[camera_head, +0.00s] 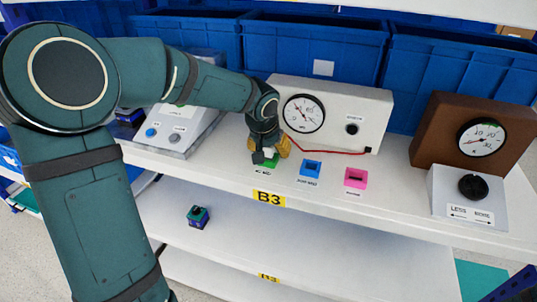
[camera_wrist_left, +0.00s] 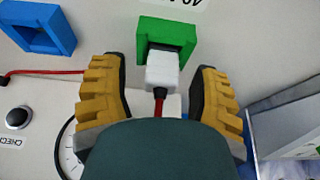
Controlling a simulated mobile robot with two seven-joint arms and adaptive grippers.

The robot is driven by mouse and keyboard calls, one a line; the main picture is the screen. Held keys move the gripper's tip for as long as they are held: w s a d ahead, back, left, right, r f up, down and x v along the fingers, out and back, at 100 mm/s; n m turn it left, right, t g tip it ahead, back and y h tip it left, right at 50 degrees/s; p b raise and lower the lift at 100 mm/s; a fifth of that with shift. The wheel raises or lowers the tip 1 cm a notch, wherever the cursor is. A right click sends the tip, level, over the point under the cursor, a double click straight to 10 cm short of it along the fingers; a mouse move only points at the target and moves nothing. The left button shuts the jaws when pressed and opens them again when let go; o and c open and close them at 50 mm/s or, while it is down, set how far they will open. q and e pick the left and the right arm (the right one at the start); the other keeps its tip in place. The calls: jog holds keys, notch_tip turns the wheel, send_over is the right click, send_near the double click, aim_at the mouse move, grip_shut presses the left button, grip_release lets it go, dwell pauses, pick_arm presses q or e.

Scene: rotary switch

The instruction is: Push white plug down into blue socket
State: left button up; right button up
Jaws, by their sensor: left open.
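The white plug (camera_wrist_left: 162,71) is at the green socket (camera_wrist_left: 168,33), with its end over or in the socket's opening; I cannot tell how deep. A red cable leaves its near end. My left gripper (camera_wrist_left: 160,95) is open, its yellow fingers on either side of the plug with gaps to both. In the head view my left gripper (camera_head: 268,150) is low over the green socket (camera_head: 268,161) and hides most of the plug. The blue socket (camera_head: 310,169) is empty, to the right of the green one; in the wrist view it (camera_wrist_left: 42,30) is at upper left. My right gripper is not in view.
A pink socket (camera_head: 355,178) stands right of the blue one. Behind are a white box with a gauge (camera_head: 304,114) and the red cable (camera_head: 325,152). A brown gauge box (camera_head: 440,130) and a black rotary knob (camera_head: 473,187) are at right. The shelf's front strip is clear.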

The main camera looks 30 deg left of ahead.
pick_arm(q)
grip_shut()
